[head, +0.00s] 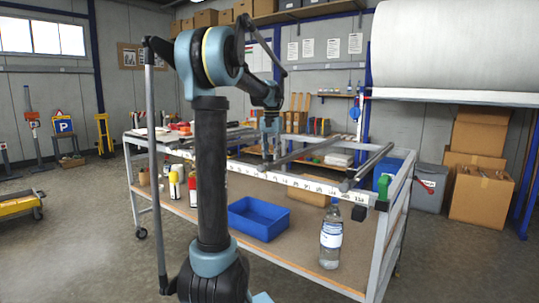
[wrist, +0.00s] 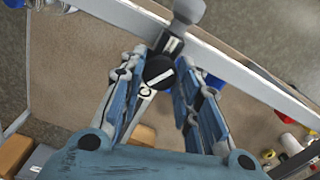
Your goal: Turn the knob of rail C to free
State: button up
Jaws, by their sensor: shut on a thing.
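My gripper (wrist: 162,62) reaches in from the lower edge of the wrist view, its two blue-grey fingers on either side of a black knob (wrist: 158,72). The fingers are shut on the knob. A black arm with a white mark extends from the knob toward a grey rail end (wrist: 187,12). In the head view my gripper (head: 268,160) is at the front beam of the cart; the knob is too small to make out there. I cannot read the knob's setting.
The cart's front beam (head: 300,183) carries a printed scale. A blue tray (head: 259,219) and a water bottle (head: 331,235) stand on the lower shelf.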

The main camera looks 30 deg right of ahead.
jog(key=n, duration=0.6)
jog(key=shift+d, duration=0.1)
dwell(0.5)
jog(key=o, duration=1.1)
notch_tip(320, 180, up, 12)
jog(key=shift+f, duration=0.1)
dwell(0.3)
